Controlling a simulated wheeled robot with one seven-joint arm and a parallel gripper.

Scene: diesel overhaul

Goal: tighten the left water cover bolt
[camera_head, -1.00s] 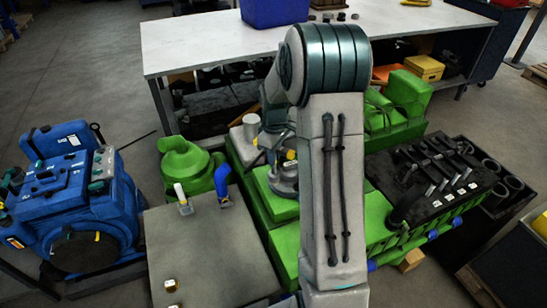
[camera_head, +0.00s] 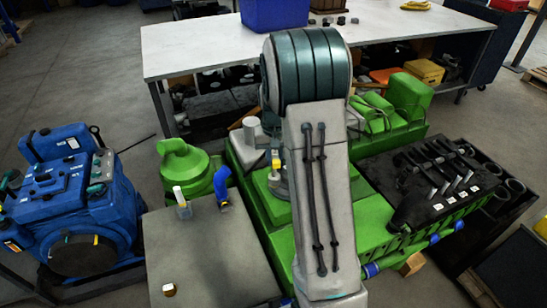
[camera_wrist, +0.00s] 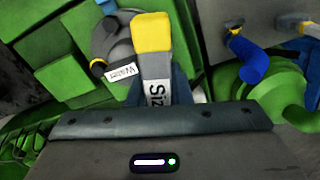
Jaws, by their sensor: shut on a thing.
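In the wrist view my gripper (camera_wrist: 157,92) is shut on a grey tool (camera_wrist: 155,68) with a yellow end and a label starting "Siz". Beyond the tool is a round grey part (camera_wrist: 112,42) with a small white label that seems to read "Water". The tool hides part of it, and I cannot make out the left water cover bolt or whether the tool touches it. In the head view my arm covers most of my gripper, and a yellow tool end (camera_head: 276,160) shows at the arm's left, above the green engine (camera_head: 255,208).
A blue machine (camera_head: 75,205) is further left. A black tray (camera_head: 485,225) with parts stands right. A long bench (camera_head: 200,45) runs behind.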

